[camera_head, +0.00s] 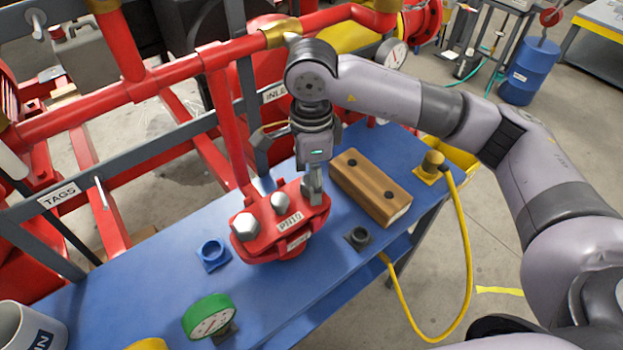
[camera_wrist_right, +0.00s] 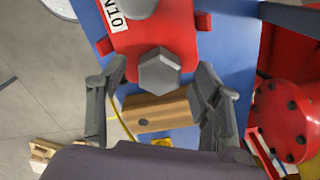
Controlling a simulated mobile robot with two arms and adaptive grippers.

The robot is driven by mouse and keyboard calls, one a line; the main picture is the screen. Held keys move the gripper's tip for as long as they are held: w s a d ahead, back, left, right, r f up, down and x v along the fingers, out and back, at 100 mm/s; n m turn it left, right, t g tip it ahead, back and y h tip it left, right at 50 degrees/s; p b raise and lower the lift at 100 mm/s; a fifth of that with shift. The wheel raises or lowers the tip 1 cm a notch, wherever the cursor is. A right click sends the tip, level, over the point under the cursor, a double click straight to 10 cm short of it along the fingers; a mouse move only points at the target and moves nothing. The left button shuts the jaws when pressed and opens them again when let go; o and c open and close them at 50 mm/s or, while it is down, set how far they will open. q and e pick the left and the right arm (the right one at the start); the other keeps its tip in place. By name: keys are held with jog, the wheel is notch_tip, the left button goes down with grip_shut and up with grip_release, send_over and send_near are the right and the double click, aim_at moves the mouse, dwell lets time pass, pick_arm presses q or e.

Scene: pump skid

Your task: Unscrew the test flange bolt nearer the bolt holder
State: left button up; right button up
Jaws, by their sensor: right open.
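The red test flange (camera_head: 292,240) sits on the blue bench with a white label on its front. A large hex bolt (camera_head: 245,226) stands at its left end and a smaller grey fitting (camera_head: 280,202) near its middle. The bolt nearer the bolt holder shows in the right wrist view as a grey hex head (camera_wrist_right: 160,72); my gripper hides it in the head view. My right gripper (camera_head: 288,178) is open over that end, its fingers apart on either side of the hex head. The wooden bolt holder (camera_head: 370,187) has two dark holes. My left gripper is not in view.
A blue ring fitting (camera_head: 212,254), a green gauge (camera_head: 209,316) and a dark socket (camera_head: 358,237) stand on the bench. A yellow hose (camera_head: 466,255) hangs off its right edge. Red pipes (camera_head: 190,68) and a grey rail run behind.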

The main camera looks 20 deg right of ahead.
notch_tip(320, 180, up, 11)
jog(key=shift+f, duration=0.2)
dwell(0.5)
